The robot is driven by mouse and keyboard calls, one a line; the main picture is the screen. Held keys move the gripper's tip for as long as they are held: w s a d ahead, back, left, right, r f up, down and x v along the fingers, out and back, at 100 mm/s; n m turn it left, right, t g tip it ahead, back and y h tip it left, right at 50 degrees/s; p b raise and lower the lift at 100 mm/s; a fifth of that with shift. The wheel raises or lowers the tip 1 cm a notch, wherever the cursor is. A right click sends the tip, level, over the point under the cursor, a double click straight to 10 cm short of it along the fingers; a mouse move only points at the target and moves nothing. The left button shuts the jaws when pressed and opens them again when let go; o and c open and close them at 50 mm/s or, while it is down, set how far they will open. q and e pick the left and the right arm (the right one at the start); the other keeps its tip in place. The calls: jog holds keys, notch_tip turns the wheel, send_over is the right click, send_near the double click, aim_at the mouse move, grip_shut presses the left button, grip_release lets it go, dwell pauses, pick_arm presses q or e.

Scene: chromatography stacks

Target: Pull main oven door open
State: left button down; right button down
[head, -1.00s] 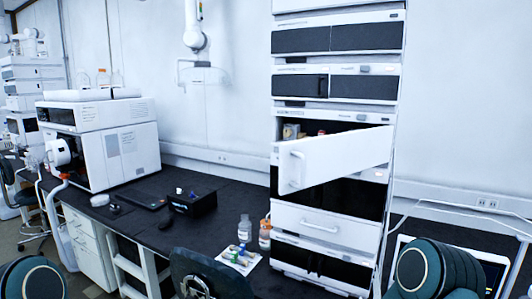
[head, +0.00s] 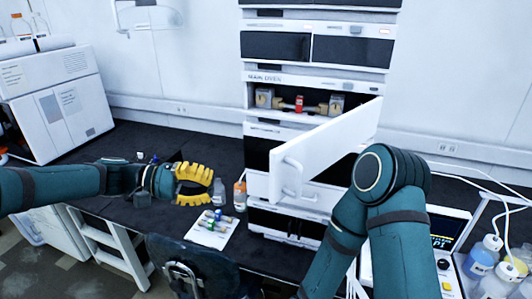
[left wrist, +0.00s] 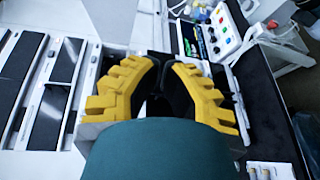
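The main oven (head: 265,77) is a bay in the white instrument stack. Its white door (head: 335,140) is swung outward from the right side, leaving the inside in view. The door's handle (head: 291,178) is on its near left end. My left gripper (head: 207,186) has yellow ridged fingers, which are apart with nothing between them. It is left of the handle, clear of the door, above the bench. Its fingers also show apart in the left wrist view (left wrist: 163,68). My right arm rises in front of the door's right side; its gripper is out of the picture.
Inside the oven are metal fittings and a red part (head: 299,103). Small bottles (head: 239,196) and a white sheet with vials (head: 213,231) are on the dark bench. A chair (head: 190,265) is in front. Bottles with coloured liquid (head: 482,258) are at right.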

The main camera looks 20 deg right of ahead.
pick_arm(q)
notch_tip(320, 180, up, 7)
jog(key=m+g+h, duration=0.1)
jog(key=m, duration=0.1)
jog(key=s+d+p, duration=0.1)
jog(key=s+d, duration=0.6)
jog(key=d, duration=0.4)
jog(key=shift+r+g+p, duration=0.15)
jog(key=shift+g+p, duration=0.15)
jog(key=shift+p, duration=0.1)
pick_arm(e)
jog(key=shift+w+d+r, duration=0.1)
jog(key=shift+r, duration=1.2)
